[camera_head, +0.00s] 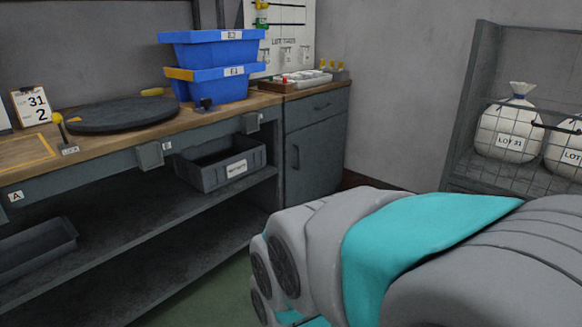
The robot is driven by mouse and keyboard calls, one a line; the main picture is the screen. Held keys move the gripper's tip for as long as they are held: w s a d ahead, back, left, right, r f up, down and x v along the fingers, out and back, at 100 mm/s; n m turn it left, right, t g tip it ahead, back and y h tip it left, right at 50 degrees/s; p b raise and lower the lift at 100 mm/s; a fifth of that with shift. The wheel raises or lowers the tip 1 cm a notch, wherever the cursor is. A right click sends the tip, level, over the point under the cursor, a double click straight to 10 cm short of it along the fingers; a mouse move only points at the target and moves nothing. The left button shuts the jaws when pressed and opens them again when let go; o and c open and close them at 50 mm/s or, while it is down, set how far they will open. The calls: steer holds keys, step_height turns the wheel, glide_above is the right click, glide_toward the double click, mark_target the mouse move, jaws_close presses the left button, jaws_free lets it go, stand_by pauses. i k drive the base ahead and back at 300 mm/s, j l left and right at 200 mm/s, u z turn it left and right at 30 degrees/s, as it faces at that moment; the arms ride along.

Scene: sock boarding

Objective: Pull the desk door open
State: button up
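The desk door (322,160) is a dark grey panel in the cabinet at the right end of the workbench. It looks shut, flush with the cabinet front. Its upright handle (296,158) sits near the door's left edge. A drawer (318,109) with a slanting bar handle is above the door and is shut. My grey and teal arm fills the lower right and stands in front of the floor near the cabinet. My gripper is not in view.
Stacked blue bins (213,88), a dark round turntable (122,114) and a small tray (303,80) stand on the bench (75,147). A wire rack (480,100) with white sacks stands right. Green floor (205,290) shows before the bench.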

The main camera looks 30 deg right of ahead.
mark_target(314, 154)
steer(key=z, duration=1)
steer(key=i+l, duration=0.1)
steer(key=i, duration=0.55)
steer(key=i+l, duration=0.15)
steer(key=i, duration=0.55)
steer(key=i+l, duration=0.1)
steer(key=i, duration=0.55)
